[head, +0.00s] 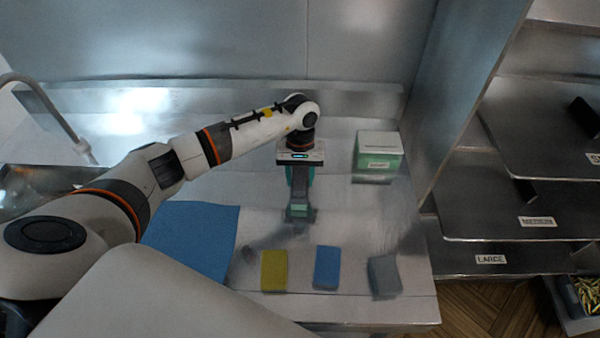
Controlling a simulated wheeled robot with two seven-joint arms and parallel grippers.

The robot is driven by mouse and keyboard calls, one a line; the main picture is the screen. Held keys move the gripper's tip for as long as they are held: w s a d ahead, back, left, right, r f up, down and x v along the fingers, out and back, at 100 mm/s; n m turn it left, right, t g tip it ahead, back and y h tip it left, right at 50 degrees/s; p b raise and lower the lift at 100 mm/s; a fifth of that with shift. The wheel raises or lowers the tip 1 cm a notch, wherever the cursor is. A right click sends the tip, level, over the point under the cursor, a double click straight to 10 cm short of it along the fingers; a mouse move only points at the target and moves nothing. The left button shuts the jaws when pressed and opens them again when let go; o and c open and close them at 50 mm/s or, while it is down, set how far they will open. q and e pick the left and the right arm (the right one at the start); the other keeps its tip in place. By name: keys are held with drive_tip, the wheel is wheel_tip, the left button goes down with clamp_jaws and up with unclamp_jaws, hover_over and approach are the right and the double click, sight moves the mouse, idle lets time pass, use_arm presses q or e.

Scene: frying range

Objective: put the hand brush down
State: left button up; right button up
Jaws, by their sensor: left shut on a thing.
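My left arm reaches in from the left, and its left gripper (300,208) points down over the steel worktop, right of the blue mat. The gripper is shut on the hand brush (311,175). Only teal parts of the brush show, on both sides of the gripper; the rest is hidden behind it. I cannot tell whether the brush touches the worktop (345,222). My right gripper is not in view.
A green box with a white lid (380,158) stands right of the gripper. A yellow-green sponge (274,270), a blue sponge (326,267) and a grey sponge (384,276) lie in front. A blue mat (195,240) lies left. Labelled steel shelves (490,220) stand at right.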

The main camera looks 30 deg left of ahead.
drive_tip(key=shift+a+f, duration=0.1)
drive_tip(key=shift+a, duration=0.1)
use_arm(q)
drive_tip(key=shift+f, duration=0.15)
drive_tip(key=o, duration=0.9)
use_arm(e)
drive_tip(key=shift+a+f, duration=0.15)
use_arm(q)
drive_tip(key=shift+r, duration=0.3)
drive_tip(key=r+b, duration=0.1)
drive_tip(key=r, duration=0.3)
drive_tip(key=w+r+b, duration=0.1)
drive_tip(key=r+b, duration=0.1)
drive_tip(key=r, duration=0.1)
drive_tip(key=r+b, duration=0.2)
drive_tip(key=r, duration=0.2)
drive_tip(key=shift+w+a+r, duration=0.35)
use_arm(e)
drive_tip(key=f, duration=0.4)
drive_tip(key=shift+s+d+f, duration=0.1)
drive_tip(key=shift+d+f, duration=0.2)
